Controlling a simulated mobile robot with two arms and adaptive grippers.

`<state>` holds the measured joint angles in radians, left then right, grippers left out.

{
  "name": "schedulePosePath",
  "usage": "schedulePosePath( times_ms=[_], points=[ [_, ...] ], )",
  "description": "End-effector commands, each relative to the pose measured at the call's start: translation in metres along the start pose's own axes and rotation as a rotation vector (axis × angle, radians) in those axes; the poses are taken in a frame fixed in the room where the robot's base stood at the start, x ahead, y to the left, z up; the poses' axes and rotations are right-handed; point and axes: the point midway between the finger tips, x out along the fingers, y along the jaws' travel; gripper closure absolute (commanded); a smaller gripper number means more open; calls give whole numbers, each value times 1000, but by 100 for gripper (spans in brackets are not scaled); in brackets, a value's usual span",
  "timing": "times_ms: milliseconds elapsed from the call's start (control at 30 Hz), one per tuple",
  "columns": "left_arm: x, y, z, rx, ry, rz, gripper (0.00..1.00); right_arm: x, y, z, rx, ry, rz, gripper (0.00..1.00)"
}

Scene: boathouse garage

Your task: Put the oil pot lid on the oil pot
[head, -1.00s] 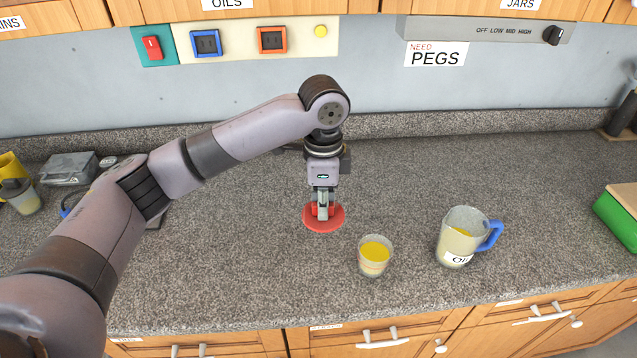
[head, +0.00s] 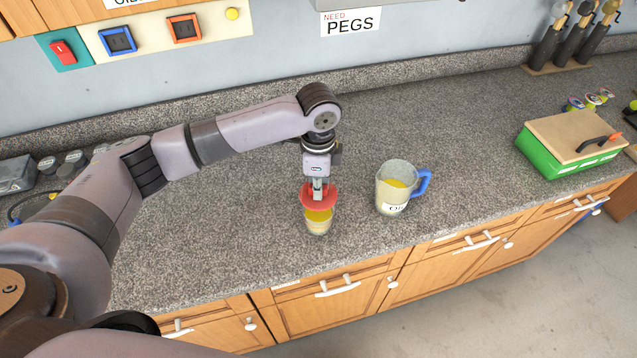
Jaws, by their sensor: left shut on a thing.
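My left gripper (head: 318,184) points down and is shut on the red oil pot lid (head: 308,197). The lid is at the top of a small clear pot (head: 318,228) with yellow contents, covering its rim from this view. I cannot tell whether lid and pot touch. A larger clear jug (head: 393,196) with a blue handle, yellowish contents and a partly readable "OI" label stands upright to the right, apart from the lid. My right gripper is not in view.
A green box (head: 560,162) with a tan top stands farther right on the speckled counter (head: 460,165). Dark bottles (head: 577,42) stand at the back right. Grey containers lie at the left. The counter between jug and green box is clear.

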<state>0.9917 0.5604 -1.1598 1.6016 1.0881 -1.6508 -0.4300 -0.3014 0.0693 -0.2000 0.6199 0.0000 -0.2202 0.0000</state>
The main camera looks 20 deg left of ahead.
Motion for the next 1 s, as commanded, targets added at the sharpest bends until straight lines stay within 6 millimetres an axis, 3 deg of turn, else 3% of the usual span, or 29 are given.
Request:
schedulePosePath(
  times_ms=[167, 600, 1000],
  points=[
    [-4, 0, 0, 1, -1, 1, 100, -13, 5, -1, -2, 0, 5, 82],
    [40, 0, 0, -1, -1, 2, 100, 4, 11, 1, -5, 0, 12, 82],
    [46, 0, 0, 1, 0, 0, 100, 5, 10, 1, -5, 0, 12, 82]
  ],
)
